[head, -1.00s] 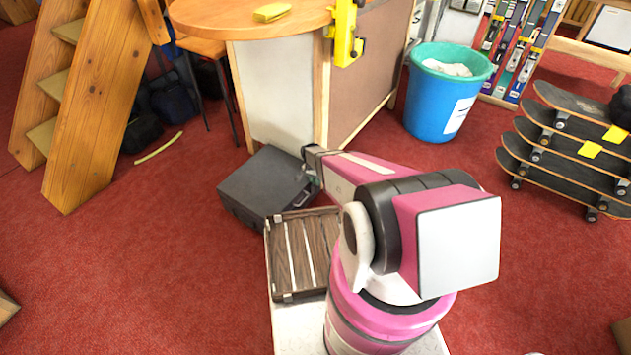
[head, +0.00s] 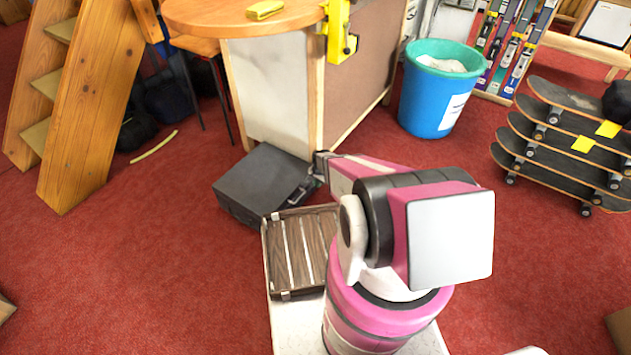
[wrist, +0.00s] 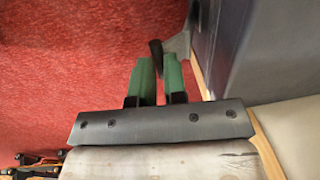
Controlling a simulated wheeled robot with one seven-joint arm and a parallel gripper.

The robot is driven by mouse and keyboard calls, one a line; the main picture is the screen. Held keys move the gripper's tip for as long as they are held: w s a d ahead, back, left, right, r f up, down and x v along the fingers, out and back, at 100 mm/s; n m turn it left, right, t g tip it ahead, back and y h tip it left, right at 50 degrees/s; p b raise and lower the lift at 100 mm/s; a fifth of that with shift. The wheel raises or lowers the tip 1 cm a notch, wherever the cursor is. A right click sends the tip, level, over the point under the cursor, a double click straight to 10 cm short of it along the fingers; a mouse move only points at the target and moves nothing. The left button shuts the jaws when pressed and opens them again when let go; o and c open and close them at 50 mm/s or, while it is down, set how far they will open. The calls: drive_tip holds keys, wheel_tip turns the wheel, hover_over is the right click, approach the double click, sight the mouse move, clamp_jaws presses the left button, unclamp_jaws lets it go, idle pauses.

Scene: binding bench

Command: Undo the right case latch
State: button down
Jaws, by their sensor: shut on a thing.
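The dark grey case (head: 258,182) lies flat on the red floor against the foot of the bench, in the head view. My gripper (head: 304,186) is at its right end; the fingers are small there and partly lost against the case. In the wrist view the two green fingertips of my gripper (wrist: 159,70) are close together. A small dark latch piece (wrist: 156,47) sits between their tips, beside a grey bracket on the dark side wall at right. I take it for the right case latch. How far it is turned cannot be told.
The round-topped bench (head: 275,95) stands right behind the case. A slatted brown crate (head: 290,296) is at its near side. A blue bin (head: 432,100) and stacked skateboards (head: 560,155) are to the right. Wooden steps (head: 85,110) are at left.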

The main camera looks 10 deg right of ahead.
drive_tip(key=shift+s+d+f, duration=0.9)
drive_tip(key=shift+s+f, duration=0.05)
drive_tip(key=c, duration=1.8)
unclamp_jaws()
drive_tip(key=shift+s+d+f, duration=0.1)
drive_tip(key=shift+s+d, duration=0.05)
drive_tip(key=o, duration=0.4)
drive_tip(key=shift+c, duration=0.2)
wheel_tip(320, 180, up, 11)
drive_tip(key=shift+s+d, duration=0.25)
drive_tip(key=shift+f, duration=0.1)
